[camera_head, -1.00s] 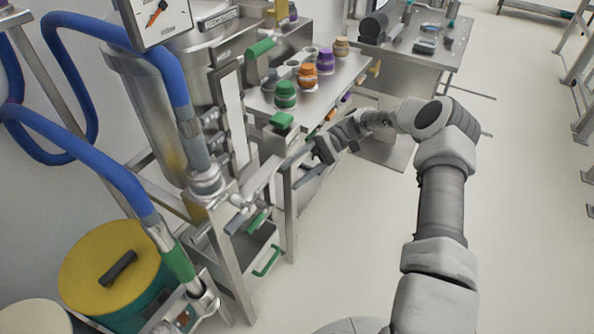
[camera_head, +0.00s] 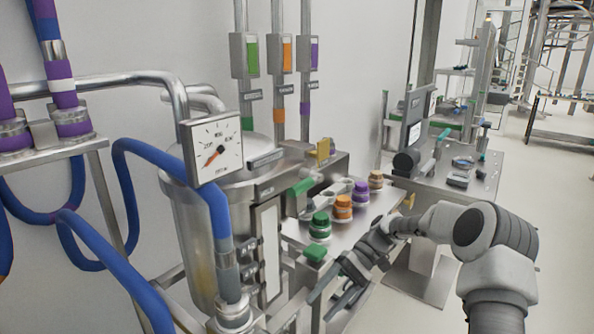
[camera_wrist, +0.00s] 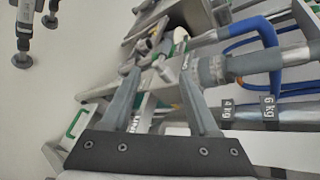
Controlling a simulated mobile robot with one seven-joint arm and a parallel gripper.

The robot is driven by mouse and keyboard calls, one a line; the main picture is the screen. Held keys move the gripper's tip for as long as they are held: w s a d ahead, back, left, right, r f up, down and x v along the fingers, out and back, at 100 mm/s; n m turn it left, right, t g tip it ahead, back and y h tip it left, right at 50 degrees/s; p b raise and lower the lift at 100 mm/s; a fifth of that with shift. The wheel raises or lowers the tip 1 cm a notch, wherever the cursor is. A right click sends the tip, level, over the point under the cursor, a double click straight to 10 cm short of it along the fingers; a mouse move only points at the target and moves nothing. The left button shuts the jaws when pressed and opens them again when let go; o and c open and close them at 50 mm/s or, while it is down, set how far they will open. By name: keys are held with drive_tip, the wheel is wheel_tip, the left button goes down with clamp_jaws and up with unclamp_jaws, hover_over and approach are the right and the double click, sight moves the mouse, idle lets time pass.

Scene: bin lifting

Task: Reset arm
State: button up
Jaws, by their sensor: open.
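My gripper (camera_head: 338,296) is open and empty, at the front of the steel bench in the head view. Its two fingers also show in the wrist view (camera_wrist: 165,108), spread apart with nothing held between them. My arm reaches in from the lower right of the head view. In the wrist view, metal fittings, a blue hose (camera_wrist: 262,42) and dark tags marked 4 kg and 6 kg (camera_wrist: 268,110) lie beyond the fingers.
Green (camera_head: 319,227), orange (camera_head: 343,208), purple (camera_head: 360,194) and brown (camera_head: 376,181) capped jars stand on the bench. A steel tank with a dial gauge (camera_head: 213,147) and blue hoses crowds the left.

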drive_tip(key=s+d+r+t+h+p, duration=0.1)
drive_tip(key=s+d+r+t+h, duration=0.1)
drive_tip(key=s+r, duration=0.5)
drive_tip(key=s+d+r+t+h+p, duration=0.1)
drive_tip(key=s+d+r+t+h, duration=0.2)
drive_tip(key=s+r+t, duration=0.4)
drive_tip(key=s+d+r+t+h+p, duration=0.1)
drive_tip(key=s+d+r+t+h, duration=0.1)
drive_tip(key=s+r+t+h, duration=0.2)
drive_tip(key=shift+s+d+r+m+t+h+p, duration=0.35)
drive_tip(key=shift+s+r, duration=1.4)
drive_tip(key=shift+s, duration=0.9)
drive_tip(key=shift+a, duration=0.1)
drive_tip(key=shift+c, duration=0.9)
drive_tip(key=shift+a, duration=0.2)
